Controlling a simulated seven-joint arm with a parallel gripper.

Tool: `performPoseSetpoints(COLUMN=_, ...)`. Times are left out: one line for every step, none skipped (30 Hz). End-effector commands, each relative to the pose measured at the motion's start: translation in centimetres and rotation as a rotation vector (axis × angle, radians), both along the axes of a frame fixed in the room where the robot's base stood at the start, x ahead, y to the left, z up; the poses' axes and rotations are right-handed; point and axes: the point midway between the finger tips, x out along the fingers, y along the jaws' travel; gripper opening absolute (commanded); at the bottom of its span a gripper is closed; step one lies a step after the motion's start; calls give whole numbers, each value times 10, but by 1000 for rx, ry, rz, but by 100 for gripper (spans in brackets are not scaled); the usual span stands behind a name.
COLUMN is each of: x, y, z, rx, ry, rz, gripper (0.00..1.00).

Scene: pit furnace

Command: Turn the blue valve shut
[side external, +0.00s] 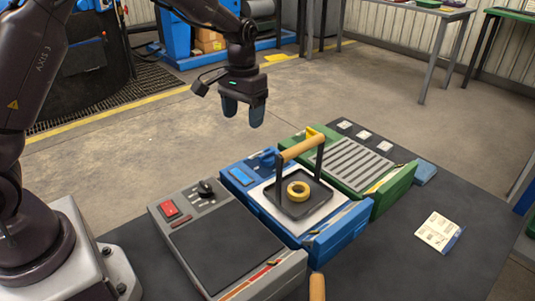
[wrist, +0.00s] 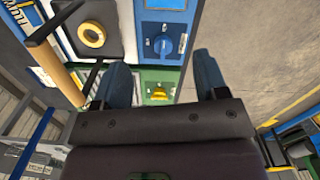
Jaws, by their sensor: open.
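The blue valve (side external: 267,158) sits at the back corner of the blue unit (side external: 328,236), beside a small blue display. My gripper (side external: 243,110) is open and empty, fingers pointing down, in the air above and behind the units. It is apart from the valve. In the wrist view my gripper (wrist: 160,78) shows its two blue fingers spread wide.
A black tray (side external: 285,204) with an upright wooden handle (side external: 302,145) holds a yellow ring (side external: 298,191) on the blue unit, close to the valve. A green unit (side external: 372,203) with a yellow knob (wrist: 160,95) and a grey unit (side external: 290,272) stand on either side.

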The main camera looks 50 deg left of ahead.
Motion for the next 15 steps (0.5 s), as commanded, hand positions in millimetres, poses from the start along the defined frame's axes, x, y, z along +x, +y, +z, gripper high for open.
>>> performPoseSetpoints(x=15, y=4, z=-18, rx=9, ry=17, rz=8, gripper=67)
performPoseSetpoints(x=23, y=6, z=-25, rx=14, ry=22, rz=12, gripper=67)
performPoseSetpoints(x=33, y=9, z=-34, rx=20, ry=24, rz=17, gripper=67)
performPoseSetpoints(x=40, y=10, z=-39, rx=22, ry=25, rz=19, gripper=67)
performPoseSetpoints(x=48, y=11, z=-42, rx=25, ry=20, rz=21, gripper=67)
performPoseSetpoints(x=56, y=13, z=-44, rx=28, ry=13, rz=22, gripper=67)
performPoseSetpoints(x=61, y=13, z=-43, rx=28, ry=4, rz=23, gripper=67)
performPoseSetpoints(x=66, y=13, z=-40, rx=27, ry=-8, rz=24, gripper=67)
performPoseSetpoints(x=72, y=13, z=-35, rx=25, ry=-24, rz=24, gripper=67)
performPoseSetpoints(x=75, y=12, z=-30, rx=24, ry=-35, rz=24, gripper=67)
performPoseSetpoints(x=77, y=12, z=-27, rx=22, ry=-41, rz=24, gripper=67)
performPoseSetpoints(x=79, y=11, z=-27, rx=19, ry=-45, rz=24, gripper=67)
performPoseSetpoints(x=78, y=10, z=-28, rx=15, ry=-41, rz=25, gripper=67)
performPoseSetpoints(x=77, y=10, z=-31, rx=13, ry=-35, rz=26, gripper=67)
performPoseSetpoints(x=77, y=10, z=-35, rx=12, ry=-34, rz=25, gripper=67)
